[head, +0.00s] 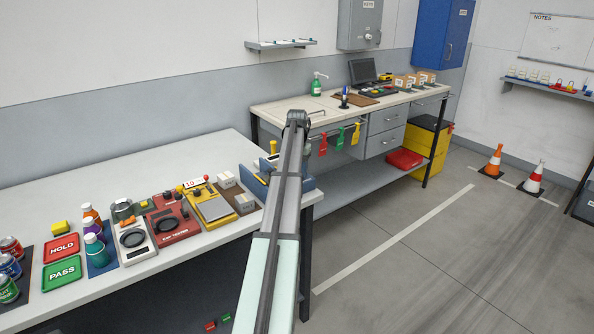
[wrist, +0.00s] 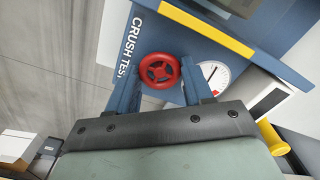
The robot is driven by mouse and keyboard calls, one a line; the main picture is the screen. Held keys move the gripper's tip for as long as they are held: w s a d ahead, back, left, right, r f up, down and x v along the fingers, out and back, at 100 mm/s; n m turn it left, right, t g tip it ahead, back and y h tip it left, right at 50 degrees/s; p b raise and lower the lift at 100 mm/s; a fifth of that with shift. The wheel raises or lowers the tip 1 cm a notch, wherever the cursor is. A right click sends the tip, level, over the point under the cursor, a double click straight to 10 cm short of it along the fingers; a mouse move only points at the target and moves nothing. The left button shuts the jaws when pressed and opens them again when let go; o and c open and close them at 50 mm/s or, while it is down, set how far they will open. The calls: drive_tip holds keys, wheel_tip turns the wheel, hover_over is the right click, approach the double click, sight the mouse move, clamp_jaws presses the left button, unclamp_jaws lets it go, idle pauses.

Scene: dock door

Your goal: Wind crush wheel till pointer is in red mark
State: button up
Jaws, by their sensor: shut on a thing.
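The red crush wheel (wrist: 160,70) sits on the blue crush tester (wrist: 203,32), beside white "CRUSH TEST" lettering. My gripper (wrist: 161,74) is shut on the wheel, one blue finger at each side of its rim. A round white gauge (wrist: 221,72) lies just right of the right finger, which covers part of its left edge. A thin dark pointer and a small red mark show on the dial, but too small to read exactly. In the head view the crush tester (head: 308,184) is mostly hidden behind my arm, and my gripper is hidden there too.
Left of the tester, the bench (head: 178,155) holds a cap tester (head: 174,226), a yellow clipboard-like device (head: 212,206), bottles and cans. A second bench (head: 285,108) stands behind. A yellow post (wrist: 272,137) is near the gripper's right side.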

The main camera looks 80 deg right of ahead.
idle(0.5)
drive_tip(key=o, duration=1)
drive_tip(key=shift+o, duration=0.2)
drive_tip(key=shift+r, duration=0.15)
wheel_tip(320, 180, up, 14)
drive_tip(key=shift+f, duration=0.25)
